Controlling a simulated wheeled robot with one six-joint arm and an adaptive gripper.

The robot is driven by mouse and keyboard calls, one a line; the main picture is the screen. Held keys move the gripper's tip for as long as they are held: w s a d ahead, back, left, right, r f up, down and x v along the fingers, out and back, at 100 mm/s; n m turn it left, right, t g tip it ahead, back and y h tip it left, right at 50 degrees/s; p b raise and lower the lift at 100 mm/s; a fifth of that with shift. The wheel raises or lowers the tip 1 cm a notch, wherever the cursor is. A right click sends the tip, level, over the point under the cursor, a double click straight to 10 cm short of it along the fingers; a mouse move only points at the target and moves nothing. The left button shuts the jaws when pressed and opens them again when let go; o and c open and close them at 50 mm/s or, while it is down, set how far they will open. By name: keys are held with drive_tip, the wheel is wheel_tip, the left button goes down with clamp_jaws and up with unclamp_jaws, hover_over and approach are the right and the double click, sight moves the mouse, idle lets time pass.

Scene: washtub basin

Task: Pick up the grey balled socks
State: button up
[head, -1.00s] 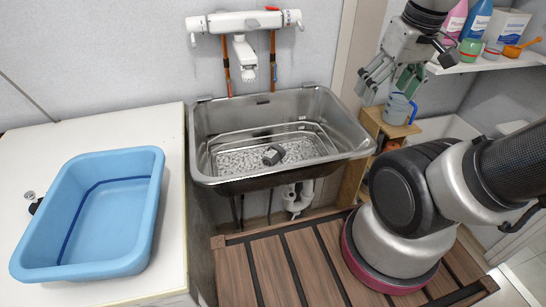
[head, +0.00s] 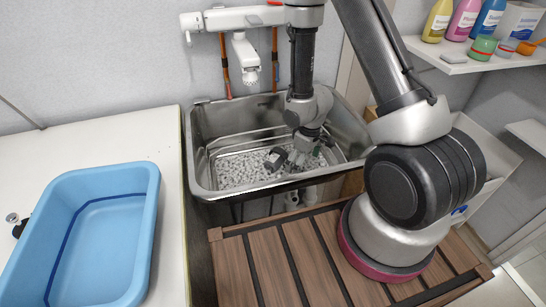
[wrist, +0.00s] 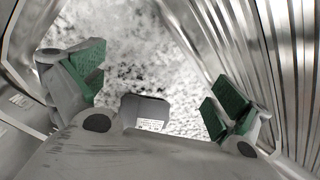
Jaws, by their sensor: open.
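The dark grey balled socks (head: 275,158) lie on the speckled bottom of the metal basin. In the head view my gripper (head: 304,157) is down inside the basin, just right of the socks and close beside them. I cannot tell whether it touches them. In the wrist view my gripper (wrist: 158,92) has its green-padded fingers spread wide, with only speckled basin floor seen between them. I cannot make out the socks for certain in that view.
The metal basin (head: 200,160) has steep walls around my gripper; ridged metal fills the wrist view's right side. A white tap (head: 243,50) hangs above it. A blue tub (head: 140,235) stands on the white counter at left. A shelf (head: 470,62) with bottles is at upper right.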

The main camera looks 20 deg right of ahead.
sight(277, 156)
drive_tip(key=w+a+t, duration=0.1)
drive_tip(key=w, duration=0.1)
drive_tip(key=w+a+r+t+y, duration=0.1)
drive_tip(key=w+a, duration=0.1)
drive_tip(key=w+a+n+y, duration=0.1)
drive_tip(key=w, duration=0.2)
drive_tip(key=shift+a+r+t, duration=0.25)
drive_tip(key=shift+a+t, duration=0.1)
drive_tip(key=shift+t, duration=0.05)
drive_tip(key=shift+w+a+f, duration=0.15)
drive_tip(key=shift+w+a, duration=0.05)
drive_tip(key=shift+w, duration=0.05)
drive_tip(key=x, duration=0.7)
drive_tip(key=shift+s+a, duration=0.15)
drive_tip(key=c, duration=1)
